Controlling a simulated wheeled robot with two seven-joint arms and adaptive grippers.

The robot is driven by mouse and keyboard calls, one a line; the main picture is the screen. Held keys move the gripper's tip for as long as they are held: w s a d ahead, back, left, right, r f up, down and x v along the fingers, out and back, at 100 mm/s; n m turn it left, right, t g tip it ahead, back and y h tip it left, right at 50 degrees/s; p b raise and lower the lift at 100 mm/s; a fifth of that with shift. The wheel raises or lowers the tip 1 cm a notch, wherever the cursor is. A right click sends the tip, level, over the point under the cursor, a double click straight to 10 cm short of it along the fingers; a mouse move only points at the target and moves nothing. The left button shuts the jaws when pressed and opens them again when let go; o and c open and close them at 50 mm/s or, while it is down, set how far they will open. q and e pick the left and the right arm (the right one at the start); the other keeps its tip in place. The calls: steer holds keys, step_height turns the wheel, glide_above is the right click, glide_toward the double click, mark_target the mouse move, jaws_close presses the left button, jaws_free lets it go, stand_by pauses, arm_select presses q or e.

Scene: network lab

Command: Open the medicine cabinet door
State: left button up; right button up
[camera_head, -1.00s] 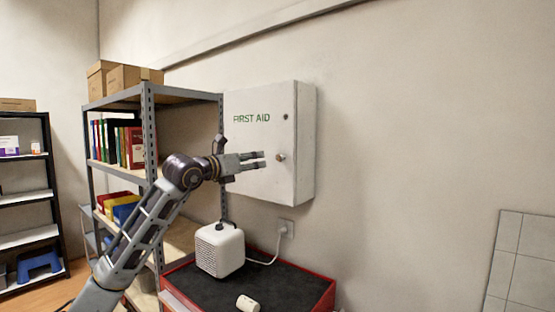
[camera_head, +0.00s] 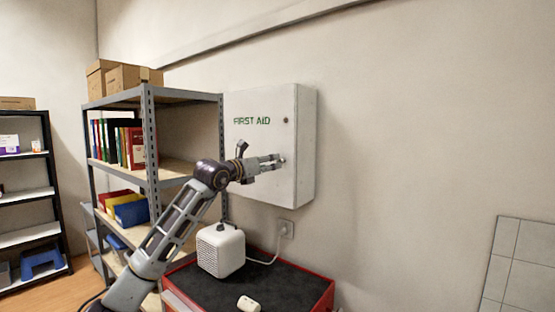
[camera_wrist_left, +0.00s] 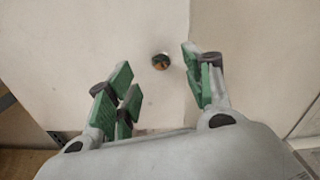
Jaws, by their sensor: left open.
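The white medicine cabinet (camera_head: 305,150) hangs on the wall, with "FIRST AID" in green on its front. Its door (camera_head: 250,100) looks shut. My left gripper (camera_head: 281,160) is at the lower right of the door, by the door's free edge. The small round metal knob (camera_wrist_left: 160,61) shows in the left wrist view, in the gap between the fingertips and slightly beyond them. My open left gripper (camera_wrist_left: 160,82) is not closed on it. My right gripper is not in view.
A metal shelf unit (camera_head: 150,130) with binders, bins and boxes stands left of the cabinet. Below are a white box-shaped device (camera_head: 220,250) and a small white cylinder (camera_head: 248,304) on a red-edged black top (camera_head: 290,285). The wall right of the cabinet is clear.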

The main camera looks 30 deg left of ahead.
mark_target(279, 161)
arm_select(q)
steer(key=shift+w+d+p, duration=0.15)
steer(key=shift+w+p, duration=0.4)
steer(key=shift+w, duration=0.95)
steer(key=shift+w+d+p, duration=0.1)
steer(key=shift+w+p, duration=0.4)
steer(key=shift+w, duration=0.95)
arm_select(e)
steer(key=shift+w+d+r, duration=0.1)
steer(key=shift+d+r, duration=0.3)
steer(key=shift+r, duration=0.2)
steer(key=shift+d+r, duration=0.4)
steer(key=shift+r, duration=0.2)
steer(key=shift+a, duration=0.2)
arm_select(q)
steer(key=c, duration=0.4)
jaws_close()
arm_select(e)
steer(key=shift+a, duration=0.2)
